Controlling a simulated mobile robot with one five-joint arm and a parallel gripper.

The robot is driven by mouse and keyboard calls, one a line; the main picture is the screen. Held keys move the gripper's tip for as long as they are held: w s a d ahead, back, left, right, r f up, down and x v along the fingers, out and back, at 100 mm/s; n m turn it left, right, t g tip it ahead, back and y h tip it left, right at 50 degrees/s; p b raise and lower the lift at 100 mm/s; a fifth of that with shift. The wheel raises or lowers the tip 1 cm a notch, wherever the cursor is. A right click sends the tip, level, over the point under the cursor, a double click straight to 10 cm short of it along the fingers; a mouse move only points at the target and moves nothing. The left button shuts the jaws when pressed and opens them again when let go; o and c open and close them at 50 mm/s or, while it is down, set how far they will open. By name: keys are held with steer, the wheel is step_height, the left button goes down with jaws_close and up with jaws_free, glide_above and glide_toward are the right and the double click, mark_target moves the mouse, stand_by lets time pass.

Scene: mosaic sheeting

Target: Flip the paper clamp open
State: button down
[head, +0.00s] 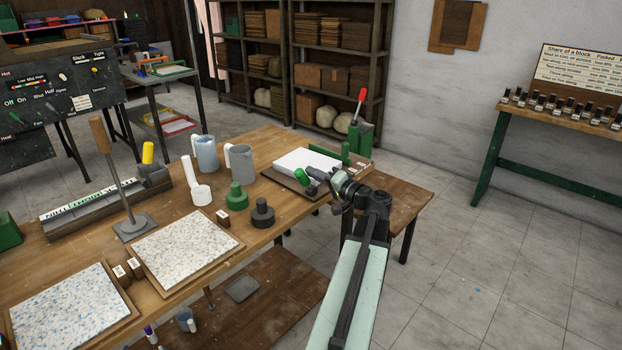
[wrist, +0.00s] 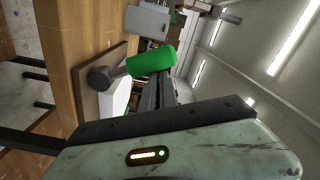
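The paper clamp shows as a green grip (head: 302,175) on a dark hub (head: 312,189) at the near edge of a wooden board. A white paper stack (head: 305,161) lies on that board. In the wrist view the green grip (wrist: 152,60) sticks out from the dark round hub (wrist: 101,78), with the white stack (wrist: 116,97) behind. My gripper (head: 322,176) is close to the right of the green grip, over the board's right side. I see no clear hold on the grip. The finger gap is not clear in either view.
A green press with a red-tipped lever (head: 360,105) stands behind the paper at the bench's right end. Black (head: 262,213) and green (head: 237,196) weights and a grey jug (head: 239,162) stand left of the board. Speckled sheets (head: 185,247) lie at the front.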

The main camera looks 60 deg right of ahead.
steer(key=shift+w+a, duration=0.25)
steer(key=s+r+p, duration=0.2)
steer(key=s, duration=1)
steer(key=shift+d, duration=0.3)
